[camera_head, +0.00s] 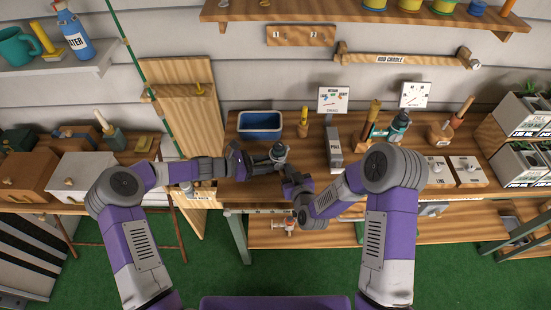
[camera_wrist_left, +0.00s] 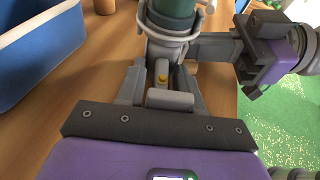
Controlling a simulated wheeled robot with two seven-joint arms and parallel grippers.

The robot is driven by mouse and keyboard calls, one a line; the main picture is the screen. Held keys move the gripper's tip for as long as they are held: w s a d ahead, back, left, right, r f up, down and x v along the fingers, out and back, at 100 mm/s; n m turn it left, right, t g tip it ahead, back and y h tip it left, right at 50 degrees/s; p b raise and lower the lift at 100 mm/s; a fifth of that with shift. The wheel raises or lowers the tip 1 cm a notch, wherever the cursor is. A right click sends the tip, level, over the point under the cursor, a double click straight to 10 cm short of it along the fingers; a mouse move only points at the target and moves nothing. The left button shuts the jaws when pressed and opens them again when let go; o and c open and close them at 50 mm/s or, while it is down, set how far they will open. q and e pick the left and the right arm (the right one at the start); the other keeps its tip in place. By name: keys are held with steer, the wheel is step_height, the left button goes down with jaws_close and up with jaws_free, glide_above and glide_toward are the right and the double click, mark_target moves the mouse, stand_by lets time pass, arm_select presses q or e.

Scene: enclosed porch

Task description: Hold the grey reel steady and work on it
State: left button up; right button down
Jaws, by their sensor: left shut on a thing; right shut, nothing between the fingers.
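The grey reel (camera_head: 278,153) is at the front edge of the bench, between my two grippers. In the left wrist view the reel (camera_wrist_left: 178,22) shows a dark green body with a grey rim, cut off by the top edge. My left gripper (camera_head: 262,168) is shut on the reel's lower part; its fingers (camera_wrist_left: 162,78) reach below the rim. My right gripper (camera_head: 288,177) comes in from the right and is shut with nothing between its fingers. In the left wrist view its tip (camera_wrist_left: 203,46) is close beside the reel; whether they touch is unclear.
A blue bin (camera_head: 260,125) stands behind the reel; it is at the left in the wrist view (camera_wrist_left: 38,45). A grey upright block (camera_head: 334,150), a teal tool (camera_head: 398,127) and a wooden block with a yellow handle (camera_head: 303,122) stand on the bench (camera_head: 235,190). A rod cradle (camera_head: 400,60) hangs on the wall.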

steer(key=shift+s+a+f, duration=0.15)
steer(key=shift+a+f, duration=0.3)
stand_by(0.4)
steer(key=shift+a+f, duration=0.1)
steer(key=shift+a, duration=0.2)
